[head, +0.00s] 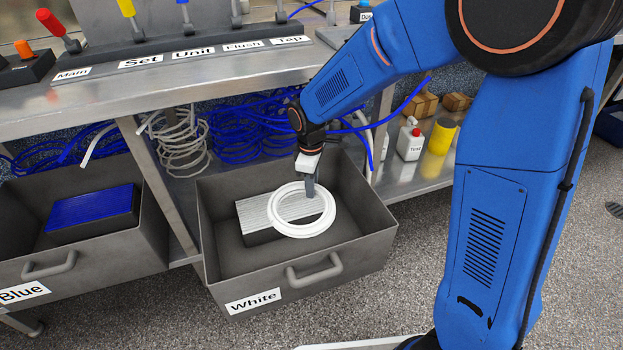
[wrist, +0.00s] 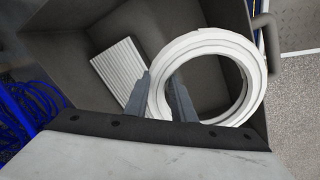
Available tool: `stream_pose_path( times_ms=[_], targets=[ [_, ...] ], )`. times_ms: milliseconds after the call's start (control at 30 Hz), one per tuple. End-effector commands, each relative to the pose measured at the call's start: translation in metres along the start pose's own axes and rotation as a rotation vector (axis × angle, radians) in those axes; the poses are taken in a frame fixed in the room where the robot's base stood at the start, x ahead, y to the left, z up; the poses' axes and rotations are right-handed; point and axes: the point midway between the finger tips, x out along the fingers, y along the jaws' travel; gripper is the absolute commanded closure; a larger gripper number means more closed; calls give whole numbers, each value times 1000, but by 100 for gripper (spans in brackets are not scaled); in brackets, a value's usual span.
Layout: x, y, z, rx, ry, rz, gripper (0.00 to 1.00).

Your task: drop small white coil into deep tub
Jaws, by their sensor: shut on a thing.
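The small white coil (head: 275,220) is a ring of white tubing, held in the head view over the open grey drawer labelled White. In the wrist view the coil (wrist: 247,60) hangs to the right of my fingers, its left side between them. My gripper (head: 309,188) is shut on the coil's rim at its upper right; it shows in the wrist view too (wrist: 162,97). The deep tub is not labelled as such; the White drawer (head: 365,245) is a deep open box below the coil. The exact height of the coil over it is hard to tell.
A ribbed white block (head: 252,212) lies in the White drawer. The Blue drawer (head: 110,255) stands open at left with a blue-topped block (head: 92,207). Blue hoses (head: 240,130), a white bottle (head: 409,143) and a yellow can (head: 441,137) sit on the shelf behind. The bench edge overhangs.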

Motion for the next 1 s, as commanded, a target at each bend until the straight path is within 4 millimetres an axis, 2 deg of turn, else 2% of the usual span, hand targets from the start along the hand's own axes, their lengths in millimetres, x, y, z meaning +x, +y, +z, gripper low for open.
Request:
stream_pose_path(
  times_ms=[400, 867, 900, 967, 1000],
  targets=[
    [41, -3, 0, 0, -2, -2, 100],
    [48, -3, 0, 0, 0, 0, 100],
    [48, -3, 0, 0, 0, 0, 68],
    [48, -3, 0, 0, 0, 0, 55],
    [48, -3, 0, 0, 0, 0, 55]
  ],
)
